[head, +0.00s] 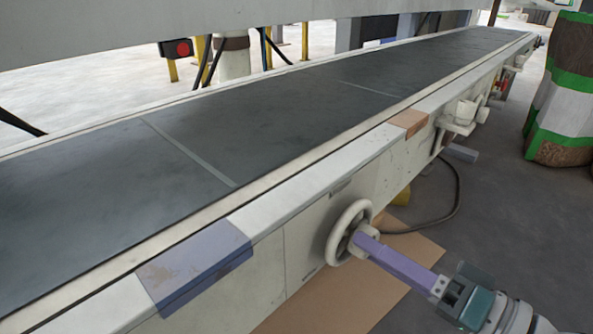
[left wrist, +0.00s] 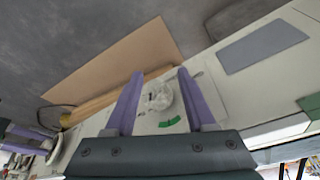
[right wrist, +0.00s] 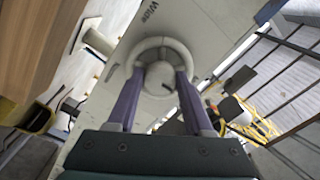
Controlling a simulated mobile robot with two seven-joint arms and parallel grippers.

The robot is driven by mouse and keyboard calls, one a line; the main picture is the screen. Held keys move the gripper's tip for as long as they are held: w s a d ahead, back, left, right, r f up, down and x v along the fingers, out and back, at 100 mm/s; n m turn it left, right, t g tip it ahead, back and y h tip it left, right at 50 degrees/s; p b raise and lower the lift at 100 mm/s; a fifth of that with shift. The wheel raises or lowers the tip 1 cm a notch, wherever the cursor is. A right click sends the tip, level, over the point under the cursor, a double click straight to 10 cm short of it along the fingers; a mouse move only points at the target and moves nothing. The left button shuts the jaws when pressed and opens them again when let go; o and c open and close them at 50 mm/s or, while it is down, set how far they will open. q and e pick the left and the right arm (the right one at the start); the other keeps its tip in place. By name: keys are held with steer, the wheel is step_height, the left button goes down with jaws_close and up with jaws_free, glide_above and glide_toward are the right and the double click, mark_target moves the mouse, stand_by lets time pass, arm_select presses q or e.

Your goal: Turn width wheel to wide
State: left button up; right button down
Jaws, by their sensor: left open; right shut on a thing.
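The width wheel (head: 337,229) is a cream handwheel on the side of the conveyor frame, low centre-right in the head view. In the right wrist view the wheel (right wrist: 163,42) faces me, with the word "Wide" printed beyond its rim. My right gripper (head: 367,243) has its purple fingers shut on the wheel's hub; one finger lies on either side of it (right wrist: 158,78). My left gripper (left wrist: 160,82) shows only in its wrist view, open, with a pale round part beyond its fingertips and a green mark near it. I cannot tell whether it touches that part.
The dark conveyor belt (head: 260,115) runs along the frame above the wheel. A brown sheet (head: 335,290) lies on the floor below. Further along the frame is another protruding fitting (head: 461,113). Green, white and brown sacks (head: 562,105) stand at far right.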

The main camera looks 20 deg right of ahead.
steer(key=shift+w+d+r+n, duration=0.1)
steer(key=shift+d+n, duration=0.1)
steer(key=shift+n, duration=7.1)
steer(key=shift+w+d+n, duration=0.1)
steer(key=shift+d+n, duration=0.05)
steer(key=shift+n, duration=7.45)
steer(key=shift+c, duration=1.5)
jaws_free()
steer(key=shift+s, duration=0.1)
